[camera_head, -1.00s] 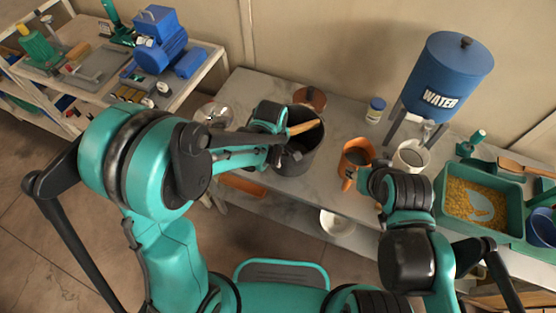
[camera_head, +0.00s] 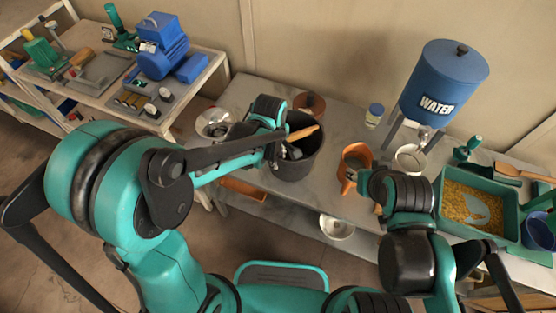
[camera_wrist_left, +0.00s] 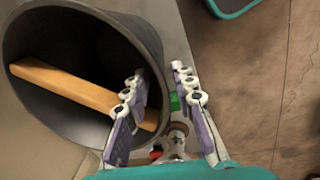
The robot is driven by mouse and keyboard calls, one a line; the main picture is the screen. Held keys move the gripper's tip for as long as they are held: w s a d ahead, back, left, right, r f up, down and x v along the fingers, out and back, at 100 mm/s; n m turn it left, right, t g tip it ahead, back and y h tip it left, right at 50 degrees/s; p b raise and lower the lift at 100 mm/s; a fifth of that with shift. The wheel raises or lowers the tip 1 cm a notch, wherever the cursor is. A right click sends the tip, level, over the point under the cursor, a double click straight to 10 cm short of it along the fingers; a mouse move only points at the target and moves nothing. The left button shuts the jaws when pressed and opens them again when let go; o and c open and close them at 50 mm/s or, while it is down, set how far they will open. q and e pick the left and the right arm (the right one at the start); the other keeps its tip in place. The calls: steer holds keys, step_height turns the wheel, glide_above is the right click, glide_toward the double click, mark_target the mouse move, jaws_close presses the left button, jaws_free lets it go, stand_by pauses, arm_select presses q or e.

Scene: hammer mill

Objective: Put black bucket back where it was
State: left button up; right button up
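The black bucket (camera_head: 304,164) stands on the grey table in the head view, with a wooden-handled tool (camera_head: 303,133) leaning inside it. My left gripper (camera_head: 284,150) is at the bucket's left side. In the left wrist view, the left gripper (camera_wrist_left: 160,85) is open astride the bucket wall (camera_wrist_left: 60,125): one finger is inside the bucket and the other outside, with a gap between them. The wooden handle (camera_wrist_left: 75,92) lies across the opening.
A metal bowl (camera_head: 214,124) is left of the bucket and a brown pot (camera_head: 309,103) behind it. A white mug (camera_head: 410,158), the blue water tank (camera_head: 443,80) and a green tray of yellow grain (camera_head: 440,208) are to the right. A shelf with blue machines stands at left.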

arm_select(q)
step_height(320, 180, up, 6)
steer(key=p, duration=0.2)
steer(key=s+a+r+m+t, duration=0.3)
steer(key=s+a+r+m, duration=0.1)
steer(key=s+a+m, duration=0.1)
steer(key=s+a+r+m+t, duration=0.3)
steer(key=s+a+r+m, duration=0.1)
steer(key=a+m, duration=0.3)
steer(key=shift+s+a+r+m+y, duration=0.3)
steer(key=shift+s+a+r, duration=0.05)
steer(key=shift+s+a, duration=0.45)
step_height(320, 180, down, 4)
steer(key=b, duration=0.3)
steer(key=shift+r+b, duration=0.2)
steer(key=shift+b, duration=0.15)
